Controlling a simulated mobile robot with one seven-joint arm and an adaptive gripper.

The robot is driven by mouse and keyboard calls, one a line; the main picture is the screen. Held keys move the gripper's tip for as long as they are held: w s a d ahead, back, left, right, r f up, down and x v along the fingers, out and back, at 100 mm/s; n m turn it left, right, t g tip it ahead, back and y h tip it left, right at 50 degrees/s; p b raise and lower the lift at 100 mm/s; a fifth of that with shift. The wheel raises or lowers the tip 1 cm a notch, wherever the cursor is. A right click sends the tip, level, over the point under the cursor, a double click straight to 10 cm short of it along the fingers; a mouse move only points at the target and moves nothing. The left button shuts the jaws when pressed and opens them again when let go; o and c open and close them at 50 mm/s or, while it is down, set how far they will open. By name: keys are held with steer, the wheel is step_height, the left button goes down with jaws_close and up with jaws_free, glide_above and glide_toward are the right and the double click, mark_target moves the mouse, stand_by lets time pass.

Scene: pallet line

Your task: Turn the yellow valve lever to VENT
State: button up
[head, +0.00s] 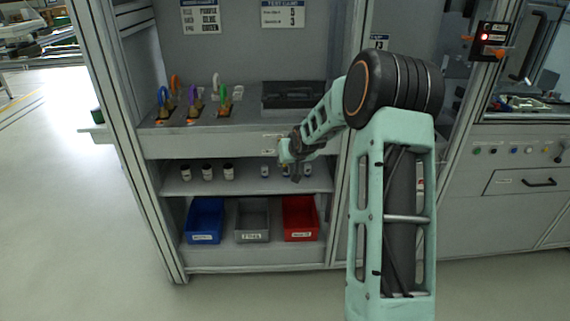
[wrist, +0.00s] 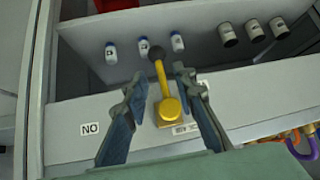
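My gripper (wrist: 159,76) is open, one finger on each side of the lever arm. I cannot tell whether either finger touches it. A "NO" label (wrist: 90,129) is left of the lever; other labels beside the hub are partly hidden. In the head view my gripper (head: 292,164) is at the shelf front, where the lever cannot be made out clearly.
Small white bottles (wrist: 111,53) and dark cans (wrist: 254,31) stand on the lower shelf. Blue (head: 206,221), grey (head: 252,220) and red (head: 300,219) bins are below. Coloured hooks (head: 194,103) and a dark tray (head: 290,96) sit on the upper shelf. Floor at left is clear.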

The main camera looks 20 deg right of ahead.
steer(key=v, duration=0.6)
steer(key=shift+f, duration=0.1)
